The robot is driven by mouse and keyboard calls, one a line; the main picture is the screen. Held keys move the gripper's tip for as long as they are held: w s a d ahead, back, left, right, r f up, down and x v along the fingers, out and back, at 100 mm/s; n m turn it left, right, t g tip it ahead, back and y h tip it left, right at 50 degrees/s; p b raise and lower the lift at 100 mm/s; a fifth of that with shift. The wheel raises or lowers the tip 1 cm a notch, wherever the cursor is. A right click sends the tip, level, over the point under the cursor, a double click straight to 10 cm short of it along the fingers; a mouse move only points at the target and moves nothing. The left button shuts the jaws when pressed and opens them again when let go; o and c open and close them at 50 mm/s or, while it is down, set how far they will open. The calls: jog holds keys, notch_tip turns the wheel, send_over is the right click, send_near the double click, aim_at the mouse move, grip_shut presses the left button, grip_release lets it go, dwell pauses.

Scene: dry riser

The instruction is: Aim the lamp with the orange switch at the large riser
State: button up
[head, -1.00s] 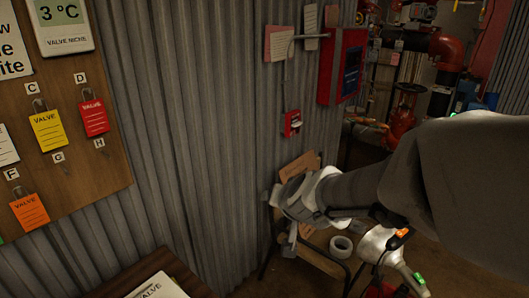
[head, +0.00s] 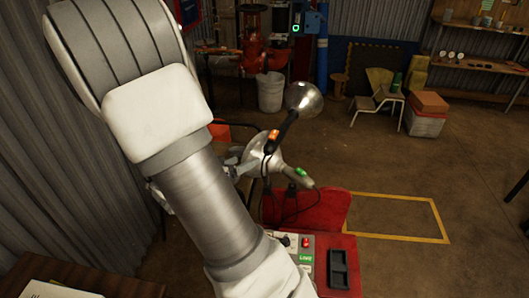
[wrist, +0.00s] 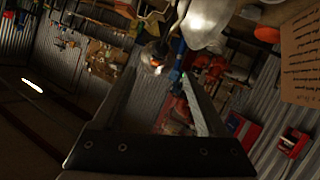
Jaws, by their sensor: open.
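The lamp with the orange switch (head: 273,134) has a dark arm and a rounded silver head (head: 304,98); its head is at the upper right of the switch. A second lamp, with a green switch (head: 300,171), has a silver shade close beside it. In the wrist view, a small lamp part with an orange spot (wrist: 155,62) shows near my fingertips, and a bright silver shade (wrist: 207,22) lies beyond. My gripper (wrist: 165,72) is open, with nothing visibly clamped. Red riser pipework (head: 258,48) stands at the back wall.
A red bench or cart (head: 330,210) with a control box (head: 306,255) and black tray (head: 339,268) stands below the lamps. A white bin (head: 270,92), blue pipe (head: 322,50) and chair (head: 376,104) are behind. Floor inside the yellow outline (head: 395,215) is clear.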

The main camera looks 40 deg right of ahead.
aim_at(266, 151)
jog(key=b+x, duration=0.3)
jog(key=x, duration=1.1)
jog(key=shift+f+b, duration=0.1)
jog(key=shift+b, duration=0.25)
grip_shut()
dwell(0.6)
